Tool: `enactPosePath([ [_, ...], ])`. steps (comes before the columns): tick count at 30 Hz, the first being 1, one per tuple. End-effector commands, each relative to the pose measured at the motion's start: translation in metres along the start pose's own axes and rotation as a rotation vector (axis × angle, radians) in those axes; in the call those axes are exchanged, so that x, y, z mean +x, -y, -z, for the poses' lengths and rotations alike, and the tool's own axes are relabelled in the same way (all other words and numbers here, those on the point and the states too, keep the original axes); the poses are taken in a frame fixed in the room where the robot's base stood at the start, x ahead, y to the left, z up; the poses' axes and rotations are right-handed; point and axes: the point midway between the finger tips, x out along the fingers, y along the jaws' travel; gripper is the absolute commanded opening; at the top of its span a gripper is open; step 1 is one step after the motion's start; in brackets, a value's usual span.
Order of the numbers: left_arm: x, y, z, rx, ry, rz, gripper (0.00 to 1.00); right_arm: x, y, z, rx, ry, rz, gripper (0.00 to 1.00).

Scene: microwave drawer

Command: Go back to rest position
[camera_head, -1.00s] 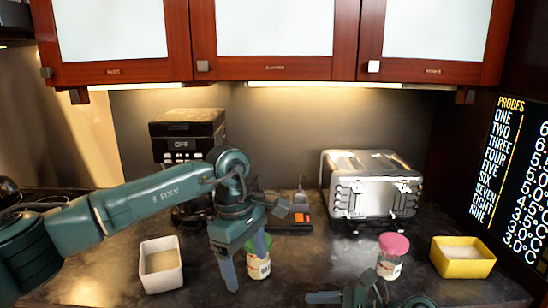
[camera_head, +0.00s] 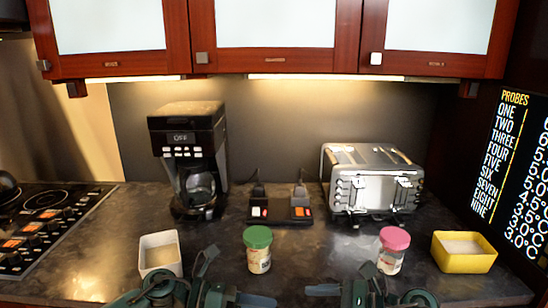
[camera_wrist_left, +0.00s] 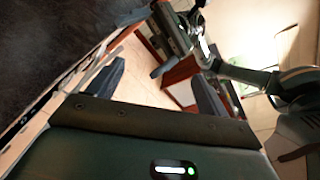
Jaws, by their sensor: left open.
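My left gripper (camera_head: 252,299) is low at the bottom edge of the head view, in front of the counter and pulled in toward my body. In the left wrist view its two fingers (camera_wrist_left: 158,92) stand wide apart with nothing between them. My right gripper (camera_head: 318,290) is also at the bottom edge, facing the left one. Only part of it shows, so its opening is unclear. A green-lidded jar (camera_head: 258,250) stands upright on the counter, apart from both grippers. A pink-lidded jar (camera_head: 392,250) stands upright farther right.
A white container (camera_head: 160,254) and a yellow container (camera_head: 463,253) stand on the counter (camera_head: 325,255). Behind are a coffee maker (camera_head: 188,150), a toaster (camera_head: 372,182) and a small device with switches (camera_head: 281,209). A cooktop (camera_head: 45,225) is at left, cabinets (camera_head: 275,65) above.

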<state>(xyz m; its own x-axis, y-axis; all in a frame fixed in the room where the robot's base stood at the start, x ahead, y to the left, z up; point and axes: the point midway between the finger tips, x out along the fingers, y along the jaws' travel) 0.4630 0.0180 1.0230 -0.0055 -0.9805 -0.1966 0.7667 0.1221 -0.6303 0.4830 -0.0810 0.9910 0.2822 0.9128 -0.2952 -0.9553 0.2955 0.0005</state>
Motion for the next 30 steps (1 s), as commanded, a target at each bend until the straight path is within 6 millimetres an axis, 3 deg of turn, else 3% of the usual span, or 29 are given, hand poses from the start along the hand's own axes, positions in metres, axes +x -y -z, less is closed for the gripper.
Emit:
enactPosePath([
  [4, -0.009, -0.007, 0.014, -0.42, 0.343, 0.009, 0.79, 0.0, 0.0, 0.0, 0.0, 0.0, 0.0, 0.77],
  [8, -0.036, -0.027, 0.038, -0.802, 0.62, -0.015, 0.79, 0.0, 0.0, 0.0, 0.0, 0.0, 0.0, 0.77],
  [11, -0.065, -0.046, 0.071, -1.1, 0.823, -0.051, 0.79, 0.0, 0.0, 0.0, 0.0, 0.0, 0.0, 0.77],
  [15, -0.108, -0.066, 0.137, -1.5, 1.09, -0.127, 0.79, 0.0, 0.0, 0.0, 0.0, 0.0, 0.0, 0.77],
  [18, -0.133, -0.071, 0.185, -1.728, 1.244, -0.186, 0.79, 0.0, 0.0, 0.0, 0.0, 0.0, 0.0, 0.77],
  [27, -0.183, -0.05, 0.304, -2.191, 1.574, -0.366, 0.79, 0.0, 0.0, 0.0, 0.0, 0.0, 0.0, 0.77],
  [29, -0.191, -0.042, 0.324, -2.262, 1.629, -0.404, 0.79, 0.0, 0.0, 0.0, 0.0, 0.0, 0.0, 0.77],
  [30, -0.184, -0.041, 0.325, -2.295, 1.652, -0.373, 0.79, 0.0, 0.0, 0.0, 0.0, 0.0, 0.0, 0.77],
])
